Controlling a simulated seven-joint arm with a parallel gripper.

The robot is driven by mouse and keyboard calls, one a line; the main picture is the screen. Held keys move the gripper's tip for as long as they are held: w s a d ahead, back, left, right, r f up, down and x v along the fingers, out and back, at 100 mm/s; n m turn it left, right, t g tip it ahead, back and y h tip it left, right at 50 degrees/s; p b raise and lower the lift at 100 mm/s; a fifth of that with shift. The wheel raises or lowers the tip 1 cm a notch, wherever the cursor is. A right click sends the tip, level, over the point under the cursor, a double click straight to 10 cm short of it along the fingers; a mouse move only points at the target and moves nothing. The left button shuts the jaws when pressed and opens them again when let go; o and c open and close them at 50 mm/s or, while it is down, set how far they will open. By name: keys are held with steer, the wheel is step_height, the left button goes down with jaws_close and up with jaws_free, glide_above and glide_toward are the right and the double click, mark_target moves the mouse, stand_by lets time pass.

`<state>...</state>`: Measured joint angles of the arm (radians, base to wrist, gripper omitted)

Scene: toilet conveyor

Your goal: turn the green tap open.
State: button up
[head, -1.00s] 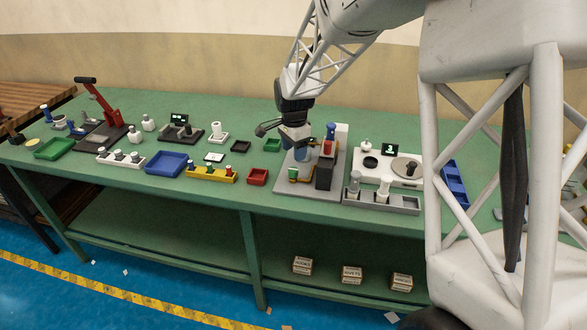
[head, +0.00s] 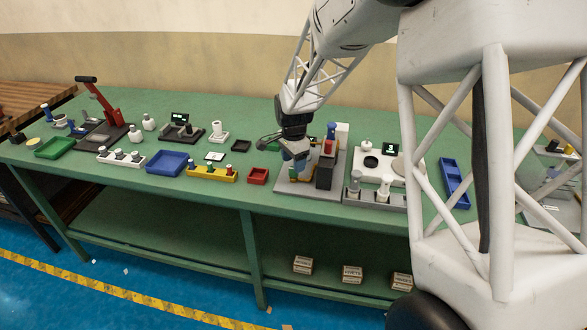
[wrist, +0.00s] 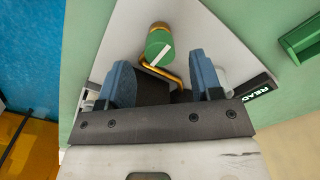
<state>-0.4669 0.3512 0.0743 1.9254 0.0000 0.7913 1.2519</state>
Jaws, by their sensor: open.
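The green tap (wrist: 159,46) shows in the wrist view as a round green knob with a white line across its face, on a brass pipe (wrist: 163,73) over a grey base plate (wrist: 105,45). My gripper (wrist: 160,66) is open, with one blue finger at each side. The tap lies between the fingers' lines, just beyond their tips, and I see no contact. In the head view my gripper (head: 294,170) hangs low over the left part of the grey station and hides the tap.
A black block with a red top (head: 327,166) stands close to the right of my gripper. A red tray (head: 258,176) and a yellow rack (head: 212,174) lie to the left. A white station with a grey rack (head: 375,198) stands to the right.

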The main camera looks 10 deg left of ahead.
steer(key=shift+f, duration=1.6)
steer(key=c, duration=0.9)
